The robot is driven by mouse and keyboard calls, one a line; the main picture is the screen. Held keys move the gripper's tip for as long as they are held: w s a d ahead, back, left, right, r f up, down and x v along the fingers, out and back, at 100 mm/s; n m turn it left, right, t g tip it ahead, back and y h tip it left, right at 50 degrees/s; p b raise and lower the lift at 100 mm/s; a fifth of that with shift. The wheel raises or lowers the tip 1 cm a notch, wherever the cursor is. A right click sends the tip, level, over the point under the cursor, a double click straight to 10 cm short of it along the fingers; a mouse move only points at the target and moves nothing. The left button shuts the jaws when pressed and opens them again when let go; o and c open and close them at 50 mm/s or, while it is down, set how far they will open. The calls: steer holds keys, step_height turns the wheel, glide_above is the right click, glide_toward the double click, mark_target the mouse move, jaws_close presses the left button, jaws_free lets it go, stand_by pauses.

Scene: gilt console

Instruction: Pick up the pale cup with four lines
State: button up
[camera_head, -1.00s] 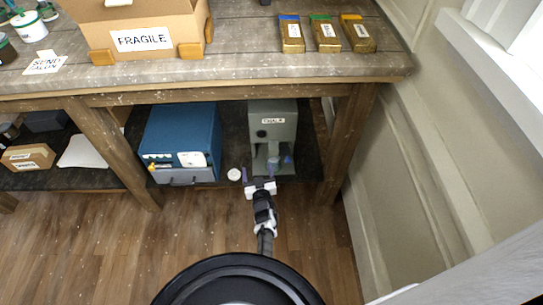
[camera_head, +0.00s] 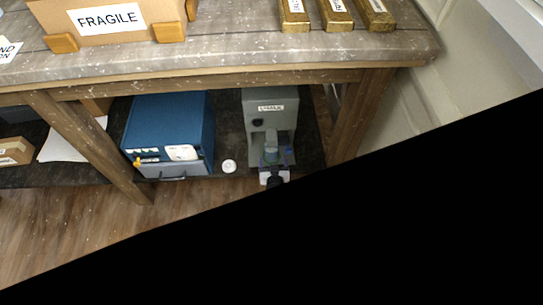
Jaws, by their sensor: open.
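A small pale grey-green cup (camera_head: 271,151) stands in the open bay of a grey machine (camera_head: 269,107) on the lower shelf. Any lines on it are too small to make out. My gripper (camera_head: 275,162) is at the front of this bay, with its white body low and its thin purplish fingers apart. The cup appears between or just behind the fingers; I cannot tell whether they touch it. The gripper is open. Most of my arm is hidden by a black area.
A blue box (camera_head: 171,129) stands left of the machine, with a small white disc (camera_head: 228,166) between them. The tabletop (camera_head: 230,50) overhangs the shelf. A table leg (camera_head: 362,115) is close on the right. Black covers the lower right of the view.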

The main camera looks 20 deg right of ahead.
steer(key=shift+b+x, duration=0.4)
steer(key=shift+x, duration=0.5)
steer(key=b+x, duration=0.3)
steer(key=x, duration=0.1)
steer(key=shift+w+a, duration=0.1)
steer(key=shift+w, duration=0.05)
steer(key=shift+w+r+b, duration=0.1)
steer(key=shift+w+b, duration=0.3)
steer(key=shift+b, duration=0.05)
steer(key=shift+c, duration=0.4)
steer(key=c, duration=1.1)
steer(key=shift+r, duration=0.1)
